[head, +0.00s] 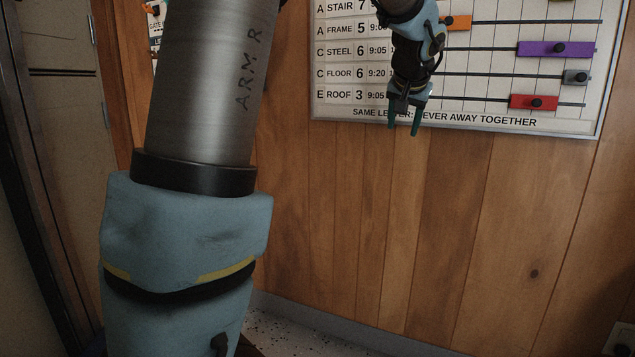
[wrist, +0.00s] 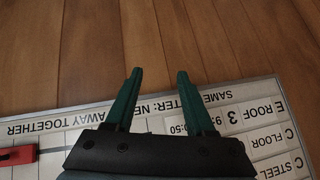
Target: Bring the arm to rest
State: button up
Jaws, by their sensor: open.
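My gripper (head: 404,122) hangs in front of the lower part of the wall board, fingers pointing down, in the head view. In the wrist view my gripper (wrist: 156,82) shows two green fingers spread apart with nothing between them. My upper arm, a grey tube with blue joint covers, fills the left of the head view.
The white board (head: 470,122) has rows of names and times and sliders on rails: orange (head: 459,22), purple (head: 530,49), grey (head: 577,77) and red (head: 535,102). Wood panelling (head: 400,220) below it is bare. A door (head: 55,110) stands at left, a socket (head: 620,338) at lower right.

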jog(key=s+a+f+n+g+y, duration=0.15)
jog(key=s+a+f, duration=0.25)
jog(key=a+f, duration=0.45)
jog(key=s+a+f+n+g, duration=0.1)
jog(key=s+a+f+g, duration=0.25)
jog(key=a+f, duration=0.5)
jog(key=s+a+f+n+g, duration=0.1)
jog(key=s+a+f, duration=0.35)
jog(key=s, duration=0.25)
jog(key=s+a+f+n+g, duration=0.1)
jog(key=s+a+f+n, duration=0.15)
jog(key=s+a, duration=0.4)
notch_tip(320, 180, up, 34)
jog(key=d+m+p, duration=0.1)
jog(key=p, duration=3.3)
jog(key=shift+s+d+f, duration=0.2)
jog(key=shift+s+d, duration=0.05)
jog(key=shift+d, duration=0.1)
